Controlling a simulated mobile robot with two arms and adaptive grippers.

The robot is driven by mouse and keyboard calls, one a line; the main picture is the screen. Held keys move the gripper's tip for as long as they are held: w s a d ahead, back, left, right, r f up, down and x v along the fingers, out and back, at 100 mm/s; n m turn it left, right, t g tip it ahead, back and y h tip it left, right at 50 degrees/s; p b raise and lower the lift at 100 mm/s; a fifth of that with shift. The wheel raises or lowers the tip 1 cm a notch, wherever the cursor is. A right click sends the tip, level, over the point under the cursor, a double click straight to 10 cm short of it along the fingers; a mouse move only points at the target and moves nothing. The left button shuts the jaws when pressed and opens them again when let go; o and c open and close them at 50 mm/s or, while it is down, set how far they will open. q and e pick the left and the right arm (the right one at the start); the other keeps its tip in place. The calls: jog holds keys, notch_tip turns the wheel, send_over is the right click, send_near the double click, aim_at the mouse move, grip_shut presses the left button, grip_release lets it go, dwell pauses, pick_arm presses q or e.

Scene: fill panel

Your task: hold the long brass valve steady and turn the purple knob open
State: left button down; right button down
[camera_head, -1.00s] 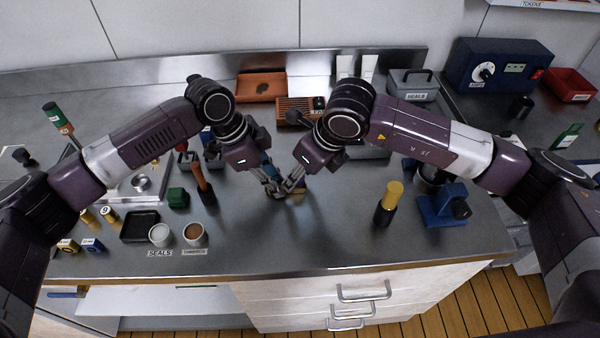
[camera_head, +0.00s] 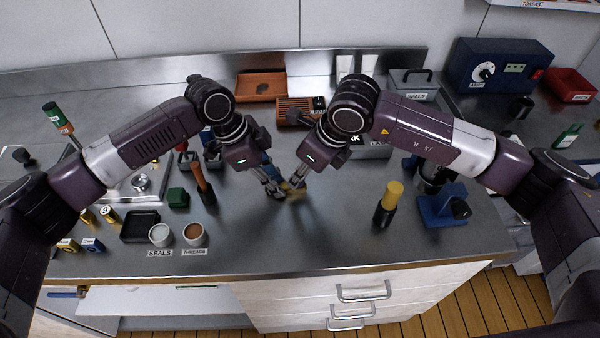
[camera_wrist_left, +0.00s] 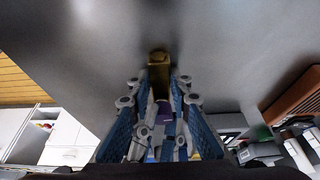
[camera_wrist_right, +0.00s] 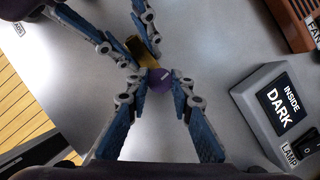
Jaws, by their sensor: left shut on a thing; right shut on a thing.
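The long brass valve shows in the left wrist view (camera_wrist_left: 158,68) as a gold bar reaching out beyond my left gripper's fingers. My left gripper (camera_wrist_left: 160,100) is shut on the valve's body. In the right wrist view the valve (camera_wrist_right: 140,48) lies between the left fingers. The purple knob (camera_wrist_right: 160,80) sits at the valve's near side, with a pale mark on its face. My right gripper (camera_wrist_right: 158,88) is shut on the knob. In the head view the left gripper (camera_head: 276,192) and right gripper (camera_head: 292,186) meet above the counter, and the fingers mostly hide the valve.
A yellow-topped dark cylinder (camera_head: 388,204) and a blue stand (camera_head: 442,206) are to the right. A box labelled INSIDE DARK (camera_wrist_right: 285,105) stands near the right gripper. Cups (camera_head: 194,234), a black tray (camera_head: 140,226) and an orange-handled tool (camera_head: 202,180) are left. The front middle counter is clear.

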jog(key=n, duration=0.2)
jog(key=n+g, duration=0.1)
jog(key=n, duration=0.1)
jog(key=shift+w+d+g+y, duration=0.1)
jog(key=shift+w+g+y, duration=0.1)
jog(key=shift+g+y, duration=0.15)
jog(key=n, duration=0.2)
jog(key=n+g, duration=0.1)
jog(key=n, duration=0.1)
jog(key=shift+w+n+g, duration=0.15)
jog(key=shift+n+g, duration=0.1)
jog(key=shift+n, duration=0.15)
jog(key=n+g, duration=0.1)
jog(key=n, duration=0.2)
jog(key=shift+n, duration=0.3)
jog(key=shift+w+n+g+h, duration=0.1)
jog(key=shift+n+g+h, duration=0.25)
jog(key=shift+n, duration=0.65)
jog(key=shift+w+n+g+h, duration=0.1)
jog(key=shift+n+g, duration=0.35)
jog(key=shift+n, duration=0.55)
jog(key=c, duration=1.7)
grip_release()
jog(key=shift+s, duration=0.1)
jog(key=shift+r, duration=0.15)
